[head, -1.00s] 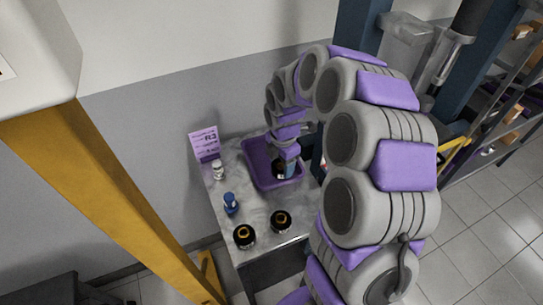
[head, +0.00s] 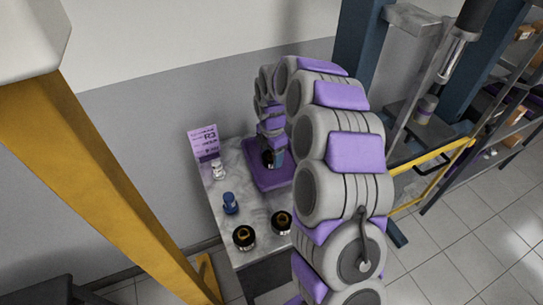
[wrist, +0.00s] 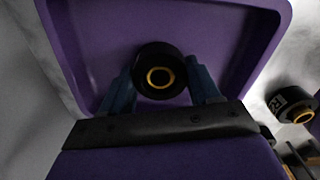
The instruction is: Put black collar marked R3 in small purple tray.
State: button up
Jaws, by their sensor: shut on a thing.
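In the wrist view a black collar (wrist: 148,88) with a gold inner ring sits between the two blue fingers of my gripper (wrist: 160,85). My gripper is shut on it. The held collar's marking does not show. The small purple tray (wrist: 235,45) lies behind and around the collar in this view. In the head view the tray (head: 262,179) is on the small grey table, and my gripper (head: 270,160) is over it, with my arm hiding part of the tray. Whether the collar touches the tray floor I cannot tell.
Two more black collars (head: 244,237) (head: 281,222) stand at the table's front; one (wrist: 290,103) shows a white label in the wrist view. A blue part (head: 230,203) and a white part (head: 218,170) stand at left. A purple R3 card (head: 205,143) stands behind.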

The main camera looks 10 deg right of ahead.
jog(key=shift+d, duration=0.3)
jog(key=o, duration=1.6)
jog(key=shift+a+f, duration=0.1)
jog(key=shift+a, duration=0.05)
